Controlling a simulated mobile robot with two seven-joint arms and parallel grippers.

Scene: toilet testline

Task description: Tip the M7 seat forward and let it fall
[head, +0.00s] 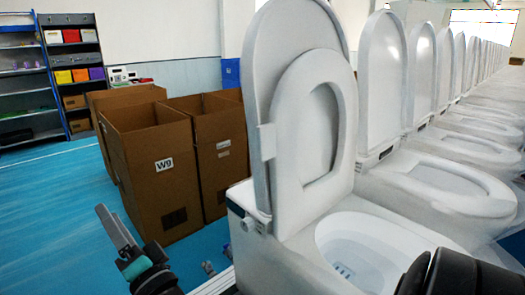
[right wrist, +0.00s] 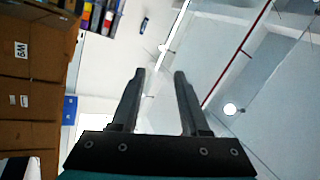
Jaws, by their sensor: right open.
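The nearest toilet (head: 375,245) stands right of centre in the head view. Its white seat ring (head: 345,110) is raised and leans upright against its raised lid (head: 262,75). I see no M7 label on it. My right gripper (head: 116,232) is low at the left, apart from the toilet and left of its seat and lid. In the right wrist view the gripper (right wrist: 159,74) has its two fingers spread, with nothing between them. The seat is not recognisable in that view. My left gripper does not show.
Cardboard boxes (head: 150,160), one labelled W9, stand behind my right gripper and left of the toilet. A row of toilets with raised lids (head: 383,80) recedes to the right. Shelves (head: 25,95) stand at the far left. Blue floor (head: 50,220) is clear at the left.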

